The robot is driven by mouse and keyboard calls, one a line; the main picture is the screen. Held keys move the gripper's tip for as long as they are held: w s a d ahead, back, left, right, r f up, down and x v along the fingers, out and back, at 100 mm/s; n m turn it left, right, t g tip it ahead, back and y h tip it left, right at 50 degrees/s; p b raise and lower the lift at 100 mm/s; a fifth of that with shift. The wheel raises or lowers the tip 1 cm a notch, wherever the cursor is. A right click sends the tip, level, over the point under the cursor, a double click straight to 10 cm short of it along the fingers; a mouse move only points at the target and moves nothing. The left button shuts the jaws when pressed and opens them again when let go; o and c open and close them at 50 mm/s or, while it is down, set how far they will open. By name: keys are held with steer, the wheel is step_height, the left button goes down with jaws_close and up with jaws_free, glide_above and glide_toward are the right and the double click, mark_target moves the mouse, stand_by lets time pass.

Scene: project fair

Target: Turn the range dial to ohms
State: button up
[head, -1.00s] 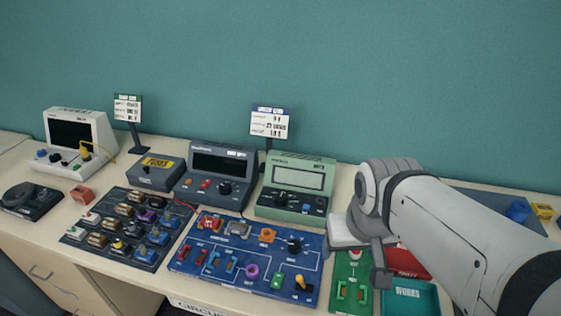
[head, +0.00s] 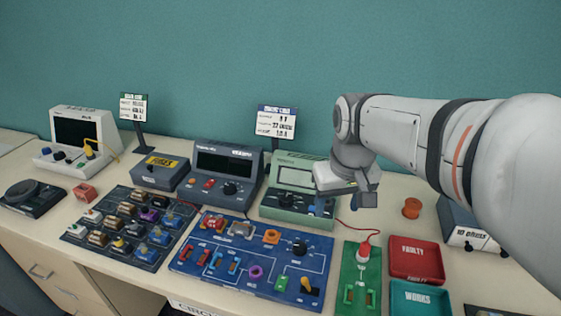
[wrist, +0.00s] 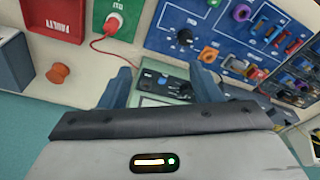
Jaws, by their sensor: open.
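The green meter (head: 268,212) stands at the back of the bench behind the blue board, its pale screen facing front. It has small knobs along its lower front; which one is the range dial, and where it points, is too small to tell. My gripper (head: 348,197) is in front of the meter's right side and hides part of it and its knobs. In the wrist view my gripper (wrist: 163,76) is open and empty, with the green meter (wrist: 176,73) showing between its two fingers. I cannot tell whether a finger touches it.
The dark grey instrument (head: 226,161) stands left of the meter. The blue circuit board (head: 210,268) lies in front. The green board (head: 350,262) with a red cable, and the red faulty tray (head: 416,262), lie to the right. An orange spool (head: 412,208) stands behind the tray.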

steer(key=w+a+f+n+g+b, duration=0.1)
steer(key=w+a+f+n+b, duration=0.2)
steer(key=w, duration=0.7)
steer(key=g+b, duration=0.1)
steer(key=b, duration=0.2)
glide_above(286, 197)
steer(key=shift+n, duration=0.4)
step_height(286, 197, down, 5)
steer(key=shift+f, duration=0.1)
step_height(286, 197, down, 8)
steer(key=shift+r+b, duration=0.25)
steer(key=shift+b, duration=0.05)
steer(key=c, duration=1)
